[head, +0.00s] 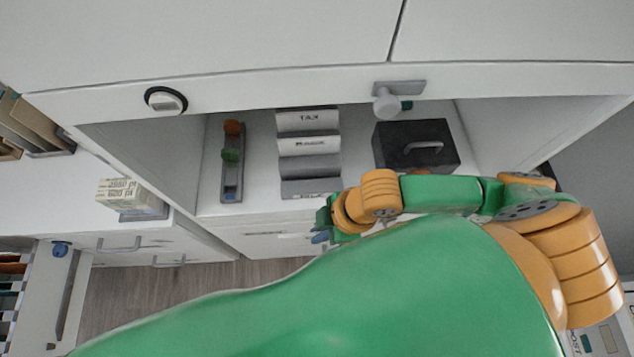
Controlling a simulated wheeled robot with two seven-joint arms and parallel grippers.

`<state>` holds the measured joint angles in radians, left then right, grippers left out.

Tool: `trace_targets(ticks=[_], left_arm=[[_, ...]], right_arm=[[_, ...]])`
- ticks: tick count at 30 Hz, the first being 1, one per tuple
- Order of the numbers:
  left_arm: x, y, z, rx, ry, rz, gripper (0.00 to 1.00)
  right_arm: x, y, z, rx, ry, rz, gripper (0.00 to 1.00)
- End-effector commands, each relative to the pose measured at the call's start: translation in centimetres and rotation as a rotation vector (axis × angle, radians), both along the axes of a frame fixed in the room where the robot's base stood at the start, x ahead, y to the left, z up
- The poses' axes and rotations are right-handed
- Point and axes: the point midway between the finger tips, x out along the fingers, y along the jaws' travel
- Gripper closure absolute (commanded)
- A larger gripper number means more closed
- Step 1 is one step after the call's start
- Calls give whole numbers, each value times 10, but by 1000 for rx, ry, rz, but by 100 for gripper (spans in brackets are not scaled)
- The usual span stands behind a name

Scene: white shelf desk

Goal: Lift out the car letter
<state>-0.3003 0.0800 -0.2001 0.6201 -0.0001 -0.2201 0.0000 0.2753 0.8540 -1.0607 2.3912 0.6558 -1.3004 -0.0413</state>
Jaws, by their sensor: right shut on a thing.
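A grey letter rack (309,145) with several stepped, labelled sections stands on the white shelf in the open compartment. The far label reads like "TAX" upside down or mirrored; the others are too small to read surely. I cannot make out a car letter. My right gripper (323,226) is just in front of the rack's near right end, at the shelf's front edge. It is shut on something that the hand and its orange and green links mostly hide. A small blue patch shows at the fingers; I cannot tell what it is. My left gripper is not in view.
A dark box with a handle (416,143) stands right of the rack. A grey stand with orange and green knobs (231,165) is left of it. A white drawer (265,240) lies below the shelf. A block of papers (131,198) is at the left.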

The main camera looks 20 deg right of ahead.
Motion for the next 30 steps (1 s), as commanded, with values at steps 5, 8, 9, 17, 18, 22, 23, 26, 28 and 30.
trace_targets(ticks=[5, 8, 9, 17, 18, 22, 23, 26, 28, 30], left_arm=[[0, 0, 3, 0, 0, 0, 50], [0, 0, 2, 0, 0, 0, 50], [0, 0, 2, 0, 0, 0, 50], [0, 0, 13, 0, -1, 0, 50], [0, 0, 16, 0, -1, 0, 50], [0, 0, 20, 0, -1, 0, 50], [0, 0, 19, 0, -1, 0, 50], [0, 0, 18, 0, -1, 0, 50], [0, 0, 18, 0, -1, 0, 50], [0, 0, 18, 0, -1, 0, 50]], right_arm=[[-8, 3, 0, 2, -1, -1, 100], [-8, 3, -1, 1, -1, -1, 100], [-8, 2, -1, 1, -2, -2, 100], [-7, 3, 13, 1, -2, -1, 100], [-7, 2, 17, 1, -2, -1, 100], [-7, 2, 22, -1, -3, -1, 100], [-7, 2, 21, -1, -2, -1, 100], [-7, 2, 20, -1, -2, -1, 100], [-7, 2, 20, -1, -2, -1, 100], [-7, 2, 20, -1, -2, -1, 100]])
